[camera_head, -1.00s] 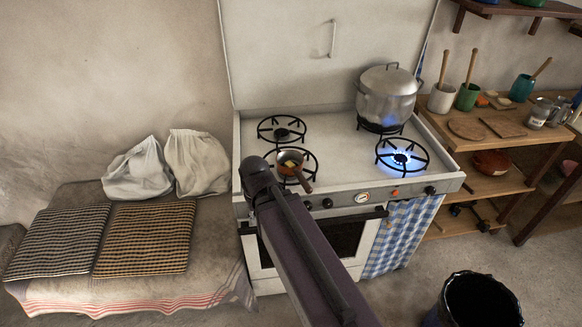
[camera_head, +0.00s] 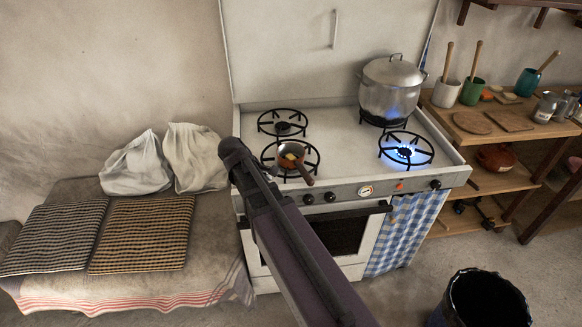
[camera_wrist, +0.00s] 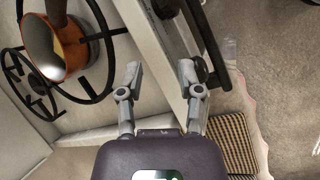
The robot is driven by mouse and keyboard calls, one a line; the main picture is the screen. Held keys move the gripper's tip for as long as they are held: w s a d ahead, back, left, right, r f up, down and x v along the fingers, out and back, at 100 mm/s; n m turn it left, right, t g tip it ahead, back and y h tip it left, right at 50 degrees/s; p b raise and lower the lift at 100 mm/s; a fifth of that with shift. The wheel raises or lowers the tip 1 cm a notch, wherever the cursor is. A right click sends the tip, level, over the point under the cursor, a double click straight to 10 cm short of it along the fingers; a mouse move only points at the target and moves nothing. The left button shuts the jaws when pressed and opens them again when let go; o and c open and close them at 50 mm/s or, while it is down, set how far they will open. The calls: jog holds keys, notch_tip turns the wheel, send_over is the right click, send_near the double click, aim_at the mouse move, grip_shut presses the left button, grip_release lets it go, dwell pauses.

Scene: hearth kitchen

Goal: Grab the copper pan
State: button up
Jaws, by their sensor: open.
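The small copper pan (camera_head: 285,162) sits on the front left burner of the stove, with something yellow in it. Its handle (camera_head: 305,174) points toward the stove's front edge. In the wrist view the copper pan (camera_wrist: 76,52) is at the upper left, partly cut by the top edge, with its dark handle across it. My gripper (camera_wrist: 160,76) is open and empty, to the right of the pan and apart from it, over the stove's front edge. In the head view my gripper is not visible; my arm covers part of the stove's left front.
A large lidded pot (camera_head: 389,92) stands on the back right burner. The front right burner (camera_head: 405,152) burns with a blue flame. A cloth-covered bench (camera_head: 205,262) is at the left, a dark bucket (camera_head: 482,300) on the floor at right. The back left burner (camera_head: 283,123) is bare.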

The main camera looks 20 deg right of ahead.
jog(key=w+n+h+b, duration=0.1)
jog(key=w, duration=0.1)
jog(key=w+n+h, duration=0.1)
jog(key=w+n, duration=0.1)
jog(key=w, duration=0.1)
jog(key=w+d+n+h+b, duration=0.1)
jog(key=w+n, duration=0.1)
jog(key=w, duration=0.1)
jog(key=shift+d+b, duration=0.1)
jog(key=shift+b, duration=0.2)
jog(key=w+r+n+t+h+b, duration=0.1)
jog(key=w+r+n+h+b, duration=0.2)
jog(key=w+n, duration=0.4)
jog(key=shift+w+a+h, duration=0.35)
jog(key=shift+w+h, duration=0.55)
jog(key=shift+f, duration=0.1)
jog(key=shift+b+x, duration=1.75)
jog(key=shift+x, duration=2.55)
jog(key=shift+w, duration=0.1)
